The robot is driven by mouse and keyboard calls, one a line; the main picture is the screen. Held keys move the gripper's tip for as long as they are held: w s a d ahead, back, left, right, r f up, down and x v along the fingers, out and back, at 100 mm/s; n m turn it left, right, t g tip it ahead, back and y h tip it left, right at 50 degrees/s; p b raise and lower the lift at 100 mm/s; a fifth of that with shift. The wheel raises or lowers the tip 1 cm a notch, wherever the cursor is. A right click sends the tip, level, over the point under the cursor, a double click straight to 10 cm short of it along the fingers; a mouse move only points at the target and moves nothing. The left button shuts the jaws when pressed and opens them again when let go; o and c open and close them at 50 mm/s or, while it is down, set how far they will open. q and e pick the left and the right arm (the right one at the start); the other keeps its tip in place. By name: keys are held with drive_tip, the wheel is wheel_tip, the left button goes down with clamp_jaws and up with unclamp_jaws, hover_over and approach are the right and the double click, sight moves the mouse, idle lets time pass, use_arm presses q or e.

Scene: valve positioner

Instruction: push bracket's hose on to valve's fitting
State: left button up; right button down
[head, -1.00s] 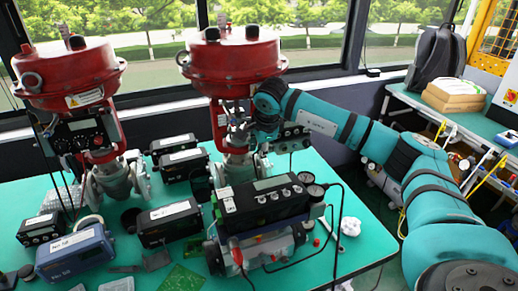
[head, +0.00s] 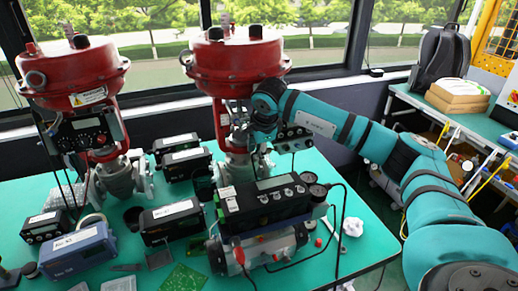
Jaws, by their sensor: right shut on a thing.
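The middle valve has a red round actuator (head: 236,62) on top and a metal yoke and body (head: 234,165) below, standing on the green table. My right arm comes in from the right, and my right gripper (head: 243,130) is at the yoke, just under the red actuator. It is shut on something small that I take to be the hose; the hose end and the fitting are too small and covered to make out. I cannot tell whether hose and fitting touch. A bracket with a small dark block (head: 292,138) sits beside the wrist. My left gripper is out of view.
A second red valve (head: 72,78) stands at the left. A black positioner unit (head: 268,205) with gauges and a black cable stands in front of the middle valve. Several boxed units, one a blue box (head: 78,250), crowd the left table. The table's right front (head: 355,255) is mostly clear.

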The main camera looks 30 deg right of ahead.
drive_tip(key=shift+w+a, duration=0.1)
drive_tip(key=shift+a, duration=0.35)
idle(0.5)
